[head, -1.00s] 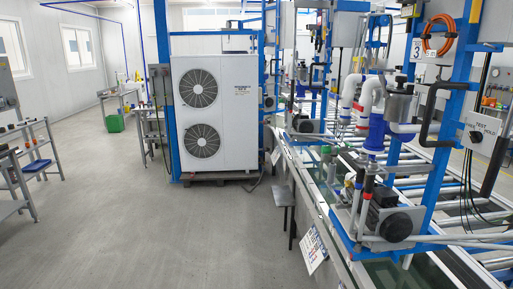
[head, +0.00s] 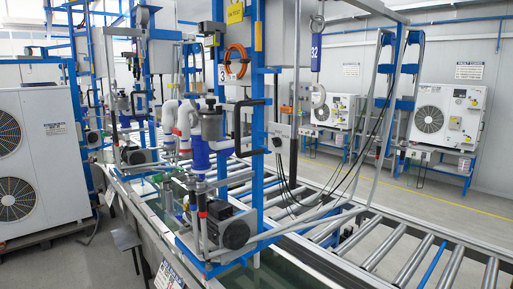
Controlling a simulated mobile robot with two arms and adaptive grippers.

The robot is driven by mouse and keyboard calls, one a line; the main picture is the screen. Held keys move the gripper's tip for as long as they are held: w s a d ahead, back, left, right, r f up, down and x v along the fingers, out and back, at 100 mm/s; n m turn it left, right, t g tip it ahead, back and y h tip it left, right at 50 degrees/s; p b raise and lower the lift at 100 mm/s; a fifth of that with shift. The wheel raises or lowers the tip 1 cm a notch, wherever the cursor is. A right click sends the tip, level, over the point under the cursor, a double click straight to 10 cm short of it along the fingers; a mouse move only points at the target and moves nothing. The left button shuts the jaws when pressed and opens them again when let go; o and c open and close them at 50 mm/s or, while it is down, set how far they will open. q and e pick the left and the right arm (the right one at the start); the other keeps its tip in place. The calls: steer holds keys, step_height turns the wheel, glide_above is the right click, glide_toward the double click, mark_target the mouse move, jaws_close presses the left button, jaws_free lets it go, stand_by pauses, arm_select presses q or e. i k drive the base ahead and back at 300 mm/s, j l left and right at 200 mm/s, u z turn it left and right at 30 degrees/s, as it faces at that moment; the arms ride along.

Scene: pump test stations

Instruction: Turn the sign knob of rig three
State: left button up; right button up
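Rig three (head: 258,110) is a blue frame standing on the roller line, with a small number 3 plate (head: 222,74) on its left side. A small grey sign plate (head: 279,131) is fixed on the right side of its post, at about mid height. The plate is small here, and I cannot tell its knob's setting. A black crank-shaped handle (head: 240,128) and an orange coiled hose (head: 237,60) are on the same rig. Neither of my grippers is in view.
A white heat pump unit (head: 40,150) stands at the left. A small stool (head: 127,238) is by the line's near edge. Black cables (head: 290,190) hang below the sign plate.

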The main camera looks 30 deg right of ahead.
mark_target(277, 141)
steer(key=z, duration=1.15)
